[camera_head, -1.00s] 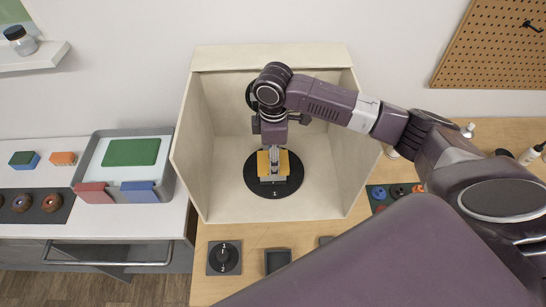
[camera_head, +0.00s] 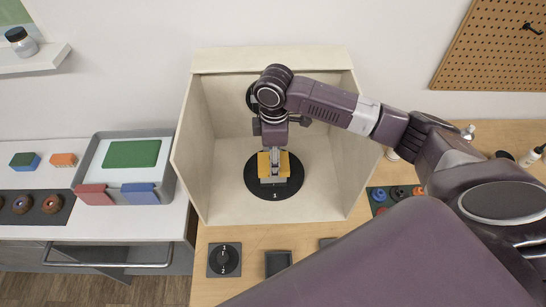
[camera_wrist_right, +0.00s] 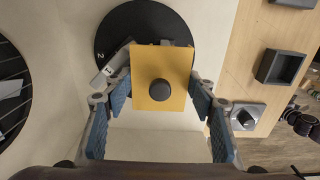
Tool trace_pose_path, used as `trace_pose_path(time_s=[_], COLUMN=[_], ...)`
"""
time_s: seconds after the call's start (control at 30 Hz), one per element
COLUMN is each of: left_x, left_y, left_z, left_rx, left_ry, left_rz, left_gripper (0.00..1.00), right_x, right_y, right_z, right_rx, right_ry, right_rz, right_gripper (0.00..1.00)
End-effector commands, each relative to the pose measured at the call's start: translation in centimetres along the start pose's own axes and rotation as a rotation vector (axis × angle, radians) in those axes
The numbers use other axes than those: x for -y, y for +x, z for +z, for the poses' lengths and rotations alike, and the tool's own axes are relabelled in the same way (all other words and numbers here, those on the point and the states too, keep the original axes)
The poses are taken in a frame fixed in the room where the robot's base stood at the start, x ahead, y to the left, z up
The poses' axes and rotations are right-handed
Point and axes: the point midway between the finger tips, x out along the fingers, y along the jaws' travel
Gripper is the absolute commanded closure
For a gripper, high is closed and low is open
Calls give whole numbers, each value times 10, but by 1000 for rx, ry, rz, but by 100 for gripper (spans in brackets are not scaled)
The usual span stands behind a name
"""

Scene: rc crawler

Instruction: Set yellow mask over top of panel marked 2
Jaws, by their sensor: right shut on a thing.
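The yellow mask (camera_head: 264,165) is a flat plate over the black round disc (camera_head: 253,184) inside the open pale booth. My right gripper (camera_head: 274,180) reaches down from above and is shut on the mask, with a blue finger at each side in the wrist view (camera_wrist_right: 160,97). A mark reading 2 shows on the black disc (camera_wrist_right: 140,20) beside a light grey piece. Whatever lies under the mask is mostly hidden, and contact is unclear. My left gripper is not in view.
The booth's side walls (camera_head: 190,150) stand close on both sides of my right arm. A dial (camera_head: 224,259) and a dark square tray (camera_head: 278,262) sit in front.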

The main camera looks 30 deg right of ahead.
Motion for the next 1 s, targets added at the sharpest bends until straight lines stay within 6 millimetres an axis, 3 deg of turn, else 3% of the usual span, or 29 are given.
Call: trace_pose_path(time_s=[0.03, 1.0], left_x=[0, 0], left_y=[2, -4], left_z=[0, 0], left_rx=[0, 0], left_ry=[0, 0], left_rz=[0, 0], left_gripper=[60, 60], right_x=[13, 7], right_y=[11, -56], right_z=[-2, -1], right_rx=[7, 4], right_ry=[-13, -8], right_rz=[-25, -14], right_gripper=[67, 67])
